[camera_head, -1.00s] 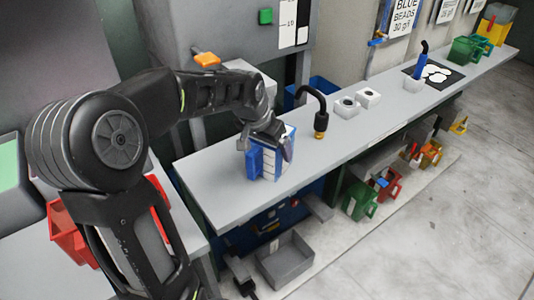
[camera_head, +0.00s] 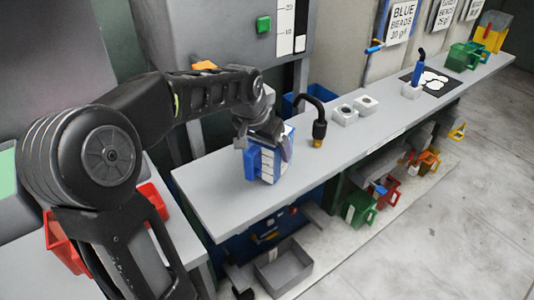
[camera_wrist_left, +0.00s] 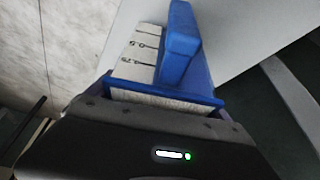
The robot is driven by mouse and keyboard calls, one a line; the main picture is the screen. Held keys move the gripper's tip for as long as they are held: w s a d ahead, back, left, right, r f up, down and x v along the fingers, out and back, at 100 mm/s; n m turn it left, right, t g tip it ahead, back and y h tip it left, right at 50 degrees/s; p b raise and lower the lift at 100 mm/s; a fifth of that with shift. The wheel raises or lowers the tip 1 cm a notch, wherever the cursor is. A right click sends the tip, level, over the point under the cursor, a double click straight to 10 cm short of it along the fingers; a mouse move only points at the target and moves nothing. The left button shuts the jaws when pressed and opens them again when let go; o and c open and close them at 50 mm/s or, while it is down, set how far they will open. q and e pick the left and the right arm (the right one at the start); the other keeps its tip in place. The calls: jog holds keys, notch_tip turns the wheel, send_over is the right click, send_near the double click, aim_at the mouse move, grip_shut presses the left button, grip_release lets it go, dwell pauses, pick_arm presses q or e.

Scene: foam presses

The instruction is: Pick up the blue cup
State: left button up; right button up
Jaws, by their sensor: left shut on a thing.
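The blue cup (camera_head: 264,164) is at the near part of the long grey bench, with a blue handle and a white side marked with a scale. My left gripper (camera_head: 283,146) comes down on it from above and is shut on its upper part. In the left wrist view the cup (camera_wrist_left: 182,48) shows its blue handle, its white scale and a blue rim close to the gripper body. The fingertips are hidden there. I cannot tell whether the cup's base touches the bench. My right gripper is not in view.
On the grey bench (camera_head: 215,200), a black curved nozzle (camera_head: 319,128) stands just right of the cup, then two white blocks (camera_head: 345,115). A grey tray (camera_head: 283,270) sits below.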

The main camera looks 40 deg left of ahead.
pick_arm(q)
jog(key=s+d+b, duration=0.1)
jog(key=s+b, duration=0.2)
jog(key=s, duration=1.5)
jog(key=shift+d+r, duration=0.4)
jog(key=shift+r, duration=0.05)
